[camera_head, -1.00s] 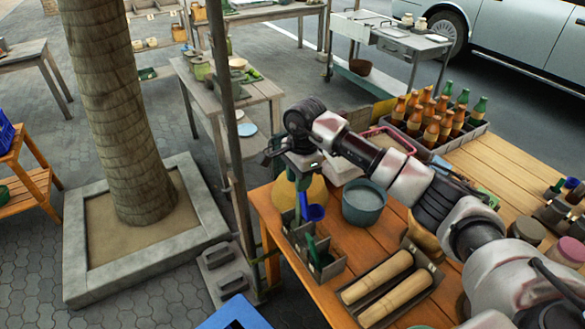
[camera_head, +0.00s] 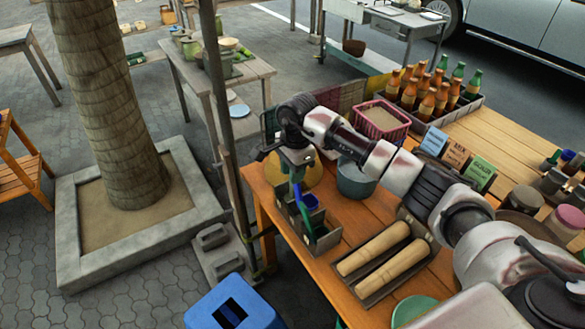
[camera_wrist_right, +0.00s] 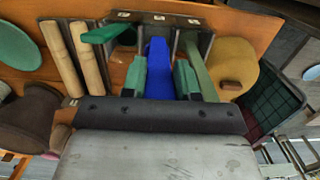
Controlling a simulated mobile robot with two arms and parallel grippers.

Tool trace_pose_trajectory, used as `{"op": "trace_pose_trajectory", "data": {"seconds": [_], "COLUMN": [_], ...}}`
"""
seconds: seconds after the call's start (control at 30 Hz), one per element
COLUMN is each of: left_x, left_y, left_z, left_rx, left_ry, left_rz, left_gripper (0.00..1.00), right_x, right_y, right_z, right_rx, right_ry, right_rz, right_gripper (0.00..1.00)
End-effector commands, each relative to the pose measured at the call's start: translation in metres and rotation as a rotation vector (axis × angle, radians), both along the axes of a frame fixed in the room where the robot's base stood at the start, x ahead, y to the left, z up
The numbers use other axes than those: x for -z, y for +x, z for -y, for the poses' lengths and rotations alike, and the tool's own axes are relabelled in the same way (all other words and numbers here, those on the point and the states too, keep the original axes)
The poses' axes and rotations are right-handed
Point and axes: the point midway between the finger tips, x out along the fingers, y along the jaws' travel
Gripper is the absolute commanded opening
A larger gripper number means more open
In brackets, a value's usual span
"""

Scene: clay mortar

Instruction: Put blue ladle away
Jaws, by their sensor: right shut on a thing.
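The blue ladle (camera_head: 300,196) hangs from my right gripper (camera_head: 297,166), its lower part at the grey compartment rack (camera_head: 325,241) near the table's left corner. In the right wrist view, the blue ladle (camera_wrist_right: 158,70) lies between the two green fingertips (camera_wrist_right: 160,80), which are shut on it. The rack (camera_wrist_right: 150,18) shows beyond it, with green utensils on both sides, one a green handle (camera_wrist_right: 107,33). Whether the ladle's lower end touches the rack floor cannot be told. My left gripper is not in view.
Two wooden rolling pins (camera_head: 383,250) lie in a tray right of the rack. A blue-grey pot (camera_head: 355,182) and a yellow round thing (camera_head: 309,174) stand behind. A pink basket (camera_head: 381,122) and bottle crate (camera_head: 440,115) are farther back. A post (camera_head: 232,180) stands just left of the table.

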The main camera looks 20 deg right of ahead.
Motion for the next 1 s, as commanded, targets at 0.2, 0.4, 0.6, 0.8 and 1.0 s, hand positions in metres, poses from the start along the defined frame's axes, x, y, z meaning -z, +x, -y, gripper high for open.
{"op": "trace_pose_trajectory", "data": {"seconds": [0.2, 0.4, 0.6, 0.8, 1.0], "left_x": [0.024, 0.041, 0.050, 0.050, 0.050], "left_y": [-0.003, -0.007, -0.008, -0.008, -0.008], "left_z": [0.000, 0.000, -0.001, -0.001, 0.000], "left_rx": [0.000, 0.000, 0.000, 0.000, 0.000], "left_ry": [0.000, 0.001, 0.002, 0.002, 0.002], "left_rz": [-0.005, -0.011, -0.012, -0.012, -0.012], "left_gripper": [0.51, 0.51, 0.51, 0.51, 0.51], "right_x": [0.027, 0.046, 0.057, 0.057, 0.057], "right_y": [0.000, 0.000, 0.000, 0.000, 0.000], "right_z": [0.000, 0.000, 0.000, 0.000, 0.000], "right_rx": [0.000, 0.000, 0.001, 0.001, 0.000], "right_ry": [-0.001, 0.000, 0.000, 0.000, 0.000], "right_rz": [0.001, 0.000, 0.000, 0.001, 0.000], "right_gripper": [0.00, 0.00, 0.00, 0.00, 0.00]}}
